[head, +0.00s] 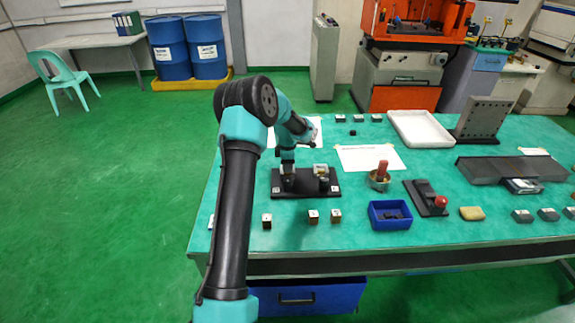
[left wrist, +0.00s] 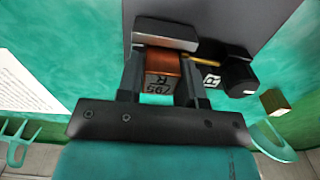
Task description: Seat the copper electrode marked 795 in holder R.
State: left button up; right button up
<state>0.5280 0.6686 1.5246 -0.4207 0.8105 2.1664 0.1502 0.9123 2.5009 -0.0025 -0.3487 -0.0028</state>
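In the left wrist view the copper electrode (left wrist: 161,74), marked 795 and R, sits between the two fingers of my left gripper (left wrist: 161,90), which appear closed on its sides. Its far end is against or just in front of a grey metal holder block (left wrist: 165,33); I cannot tell whether it is fully in. A black knob (left wrist: 238,76) and a small marked label (left wrist: 211,81) are beside it. In the head view my left gripper (head: 288,174) is low over the left part of the black base plate (head: 306,194); another holder (head: 321,171) stands to its right. My right gripper is not in view.
Several small marked blocks stand in front of the plate, including one (head: 267,221) and another (head: 313,216). A white tray (head: 421,130) is behind.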

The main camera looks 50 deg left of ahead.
pick_arm(q)
jog(key=o, duration=0.5)
jog(key=shift+c, duration=0.2)
jog(key=shift+r, duration=0.1)
notch_tip(320, 180, up, 17)
jog(key=shift+r, duration=0.15)
jog(key=shift+d, duration=0.15)
dwell(0.8)
